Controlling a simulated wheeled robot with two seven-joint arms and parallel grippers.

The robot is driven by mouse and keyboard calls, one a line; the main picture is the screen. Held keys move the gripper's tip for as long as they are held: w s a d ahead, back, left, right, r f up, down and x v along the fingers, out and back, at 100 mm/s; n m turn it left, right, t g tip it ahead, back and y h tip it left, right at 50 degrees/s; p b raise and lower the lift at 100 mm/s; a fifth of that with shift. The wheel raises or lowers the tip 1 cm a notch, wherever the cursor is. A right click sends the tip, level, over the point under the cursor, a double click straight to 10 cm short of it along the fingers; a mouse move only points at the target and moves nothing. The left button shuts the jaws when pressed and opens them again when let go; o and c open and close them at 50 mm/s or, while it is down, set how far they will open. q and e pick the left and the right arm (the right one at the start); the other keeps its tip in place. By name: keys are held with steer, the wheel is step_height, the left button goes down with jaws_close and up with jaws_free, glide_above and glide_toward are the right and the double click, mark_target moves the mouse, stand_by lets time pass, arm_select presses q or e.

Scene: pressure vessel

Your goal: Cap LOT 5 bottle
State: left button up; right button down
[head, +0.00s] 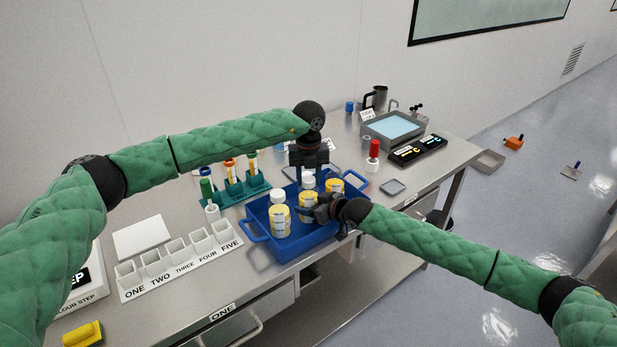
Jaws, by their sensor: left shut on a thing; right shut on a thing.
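A blue tray (325,238) on the bench holds yellow-and-white labelled bottles. One bottle (280,222) with a white cap (277,196) stands at the left, another (334,185) at the back right. The lot numbers are too small to read. My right gripper (319,210) is shut on the middle bottle (305,206), which stands upright, partly hidden by the jaws. My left gripper (308,173) points down above that bottle, shut on a white cap (308,182) at the bottle's mouth. I cannot tell whether the cap is seated on the neck.
A green rack (253,189) with coloured-top tubes stands behind the tray. A row of white numbered bins (175,254) lies left. A red-topped bottle (373,155), black display units (418,150) and a grey basin (393,128) stand at the right. The bench's front edge is close to the tray.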

arm_select(q)
steer(key=m, duration=0.8)
steer(key=shift+m, duration=0.3)
steer(key=m, duration=0.8)
steer(key=shift+m, duration=0.4)
steer(key=o, duration=1.2)
steer(key=shift+c, duration=0.2)
step_height(320, 180, up, 12)
